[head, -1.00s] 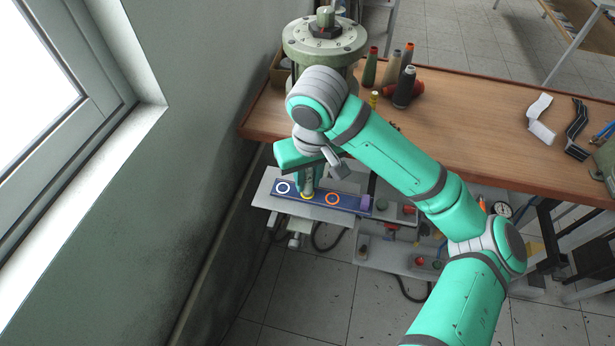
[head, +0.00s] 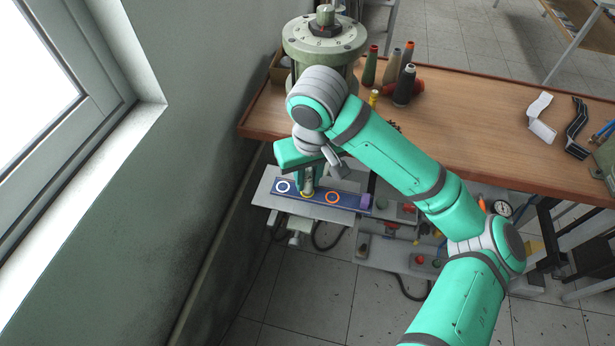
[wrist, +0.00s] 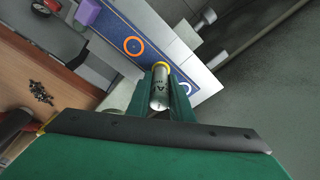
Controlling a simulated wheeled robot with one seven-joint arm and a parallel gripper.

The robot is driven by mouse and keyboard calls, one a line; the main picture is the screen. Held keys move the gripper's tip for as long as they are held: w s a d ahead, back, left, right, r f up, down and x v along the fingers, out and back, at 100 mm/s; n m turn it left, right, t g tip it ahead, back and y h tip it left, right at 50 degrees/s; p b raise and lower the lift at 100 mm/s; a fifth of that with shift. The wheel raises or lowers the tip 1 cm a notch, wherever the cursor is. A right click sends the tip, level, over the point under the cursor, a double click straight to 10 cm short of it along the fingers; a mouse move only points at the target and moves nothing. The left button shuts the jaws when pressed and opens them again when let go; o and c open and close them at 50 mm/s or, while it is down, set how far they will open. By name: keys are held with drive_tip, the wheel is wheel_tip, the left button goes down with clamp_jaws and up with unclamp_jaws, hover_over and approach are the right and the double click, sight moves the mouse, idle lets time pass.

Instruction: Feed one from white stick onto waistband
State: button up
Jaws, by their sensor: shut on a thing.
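The waistband looks like a dark blue strip (head: 350,200) lying flat on a pale plate. It bears a white ring (head: 283,187) at the left and an orange ring (head: 332,198) right of the middle; the orange ring (wrist: 133,46) also shows in the wrist view. My gripper (wrist: 160,88) is shut on a pale silvery stick (wrist: 160,97) with dark lettering, over the strip between these rings. Yellow (wrist: 161,65) shows around the stick's far end; I cannot tell whether it is a ring on the strip or part of the stick, nor whether the stick touches the strip.
A purple block (head: 366,202) sits at the strip's right end. A green round machine head (head: 325,38) stands behind my wrist. Thread spools (head: 405,86) stand on the wooden table (head: 470,125). A wall with a window is close on the left.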

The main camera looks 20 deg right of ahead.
drive_tip(key=shift+r, duration=2.95)
